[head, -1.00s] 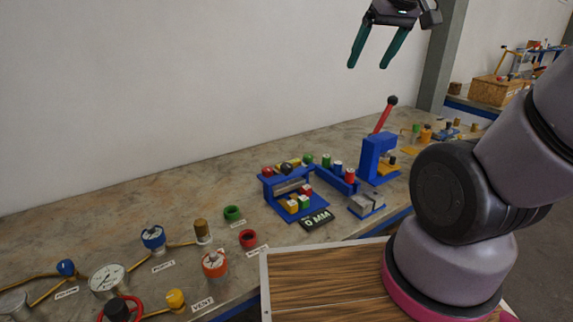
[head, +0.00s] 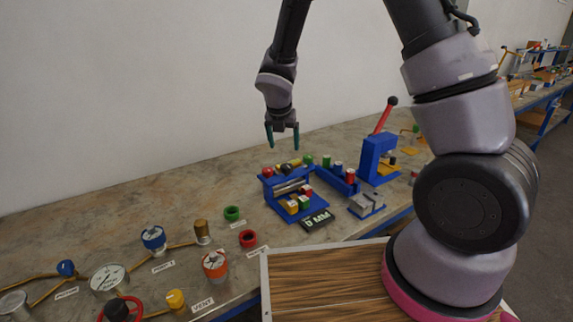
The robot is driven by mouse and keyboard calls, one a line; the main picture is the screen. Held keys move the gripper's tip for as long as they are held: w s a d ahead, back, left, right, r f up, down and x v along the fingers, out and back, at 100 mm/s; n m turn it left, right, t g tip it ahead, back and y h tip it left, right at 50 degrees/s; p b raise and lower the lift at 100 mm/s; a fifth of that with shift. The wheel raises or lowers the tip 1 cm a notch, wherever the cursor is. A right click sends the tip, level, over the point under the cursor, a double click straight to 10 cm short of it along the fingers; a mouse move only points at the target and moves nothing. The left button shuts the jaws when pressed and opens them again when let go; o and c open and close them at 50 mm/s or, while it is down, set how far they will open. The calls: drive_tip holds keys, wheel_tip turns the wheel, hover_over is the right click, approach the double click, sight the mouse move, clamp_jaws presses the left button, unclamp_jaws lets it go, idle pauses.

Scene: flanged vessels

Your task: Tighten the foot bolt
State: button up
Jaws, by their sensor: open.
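My gripper (head: 283,138) points down with its two green fingers apart. It is empty and hangs above the back of a blue stand (head: 290,190) on the bench. The stand carries red, yellow, green and dark round-topped pieces along its top, and small coloured blocks sit at its front. I cannot tell any piece apart as the foot bolt. A blue press (head: 371,158) with a red lever (head: 384,117) stands to the right of the stand. A black sign reading "0 MM" (head: 317,220) lies in front of the stand.
The stone-topped bench (head: 110,205) is bare at the back left. At the front left are a gauge (head: 108,278), blue, orange and yellow capped fittings, brass pipes and a red handwheel. A green ring (head: 232,213) and a red ring (head: 248,238) lie left of the stand.

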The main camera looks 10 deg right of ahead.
sight(287, 166)
drive_tip(key=x, duration=1)
drive_tip(key=shift+w+f, duration=0.15)
drive_tip(key=shift+f, duration=0.15)
clamp_jaws()
